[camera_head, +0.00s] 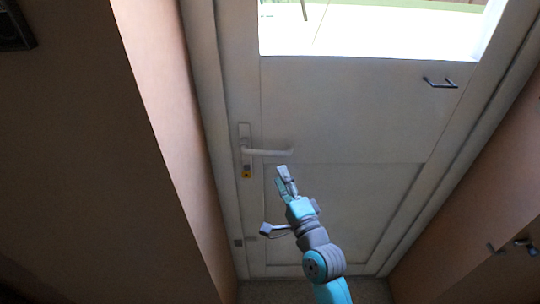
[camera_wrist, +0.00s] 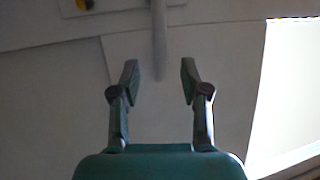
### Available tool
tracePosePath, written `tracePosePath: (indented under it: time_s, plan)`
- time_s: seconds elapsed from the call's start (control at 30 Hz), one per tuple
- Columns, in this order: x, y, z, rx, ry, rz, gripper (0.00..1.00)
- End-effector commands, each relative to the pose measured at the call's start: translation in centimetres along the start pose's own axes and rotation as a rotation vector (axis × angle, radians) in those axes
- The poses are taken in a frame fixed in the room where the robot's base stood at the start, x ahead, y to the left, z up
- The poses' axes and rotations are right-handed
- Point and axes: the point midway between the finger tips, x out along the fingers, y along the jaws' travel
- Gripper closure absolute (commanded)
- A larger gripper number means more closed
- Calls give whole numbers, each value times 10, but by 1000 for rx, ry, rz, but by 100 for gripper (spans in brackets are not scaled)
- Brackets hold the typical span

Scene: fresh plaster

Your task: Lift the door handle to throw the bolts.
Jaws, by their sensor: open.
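The white door handle (camera_head: 268,151) is a lever on a tall plate at the left side of the white door (camera_head: 345,115); it lies about level and points right. A yellow lock piece (camera_head: 247,174) sits at the bottom of the plate. My gripper (camera_head: 284,174) is just below the lever's free end, apart from it in the picture. In the wrist view my gripper (camera_wrist: 160,80) is open with nothing held, and the lever (camera_wrist: 159,40) comes down from the top edge, its tip around the gap between the fingertips. I cannot tell how far in front of the fingers it is.
A bright window (camera_head: 370,30) fills the door's upper part. A dark bar handle (camera_head: 440,83) is at the door's upper right. Brown walls stand close on the left (camera_head: 80,150) and right (camera_head: 480,200). Dark hooks (camera_head: 524,243) show on the right wall.

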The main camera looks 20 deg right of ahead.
Motion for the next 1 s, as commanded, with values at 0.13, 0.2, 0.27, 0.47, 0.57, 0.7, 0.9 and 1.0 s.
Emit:
tracePosePath:
  time_s: [0.13,0.2,0.27,0.47,0.57,0.7,0.9,1.0]
  plan:
    - [25,0,0,-1,-1,-1,55]
    - [37,-1,1,-1,-1,-2,55]
    - [47,-1,1,-1,-1,-1,55]
    - [74,0,0,-1,0,0,55]
    - [83,0,0,-2,0,-1,55]
    - [89,0,0,-2,0,1,55]
    - [91,0,0,-2,0,1,55]
    - [90,0,0,-2,0,1,55]
